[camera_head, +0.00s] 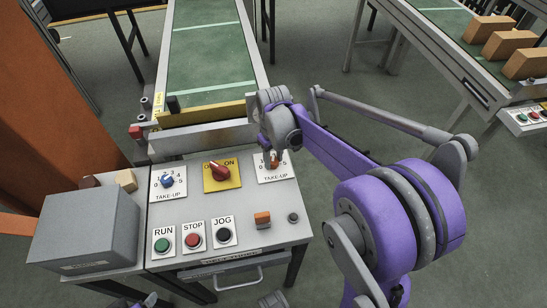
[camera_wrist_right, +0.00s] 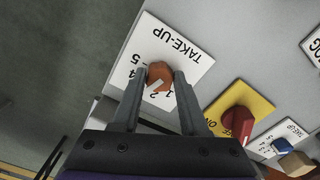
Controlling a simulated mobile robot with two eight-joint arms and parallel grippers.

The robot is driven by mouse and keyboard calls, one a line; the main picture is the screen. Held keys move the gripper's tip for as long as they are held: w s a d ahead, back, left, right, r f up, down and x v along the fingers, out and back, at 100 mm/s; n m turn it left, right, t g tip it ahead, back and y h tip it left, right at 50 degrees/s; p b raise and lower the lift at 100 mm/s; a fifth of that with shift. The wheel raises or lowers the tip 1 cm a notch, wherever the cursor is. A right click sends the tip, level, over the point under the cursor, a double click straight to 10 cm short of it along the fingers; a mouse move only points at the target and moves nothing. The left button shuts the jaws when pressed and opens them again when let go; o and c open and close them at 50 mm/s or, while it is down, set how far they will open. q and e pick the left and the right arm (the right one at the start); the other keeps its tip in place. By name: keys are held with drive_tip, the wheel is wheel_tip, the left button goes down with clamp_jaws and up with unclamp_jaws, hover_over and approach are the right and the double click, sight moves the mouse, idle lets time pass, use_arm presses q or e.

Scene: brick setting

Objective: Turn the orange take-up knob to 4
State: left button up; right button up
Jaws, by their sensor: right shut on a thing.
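The orange take-up knob (camera_wrist_right: 160,74) sits on a white dial plate (camera_wrist_right: 184,48) marked TAKE-UP with numbers around it. My right gripper (camera_wrist_right: 158,78) has one finger on each side of the knob and is shut on it. The knob's white pointer mark faces the palm side, near the 2; its exact reading is hard to tell. In the head view the knob (camera_head: 274,163) is partly hidden by my right wrist, on the right plate of the panel. My left gripper is not clearly in view.
A red switch (camera_head: 220,172) on a yellow plate and a blue take-up knob (camera_head: 167,181) stand left of the orange knob. RUN, STOP and JOG buttons (camera_head: 193,239) are in front. A grey box (camera_head: 85,230) is at the left. A conveyor (camera_head: 210,60) runs behind.

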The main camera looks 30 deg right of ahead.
sight(273, 161)
drive_tip(key=shift+m, duration=0.4)
clamp_jaws()
drive_tip(key=m, duration=0.2)
drive_tip(key=shift+m, duration=0.3)
drive_tip(key=shift+a+m, duration=0.1)
drive_tip(key=shift+m, duration=1.7)
drive_tip(key=o, duration=1.1)
unclamp_jaws()
drive_tip(key=shift+o, duration=0.2)
wheel_tip(273, 161, up, 11)
drive_tip(key=p, duration=0.1)
drive_tip(key=shift+f, duration=0.1)
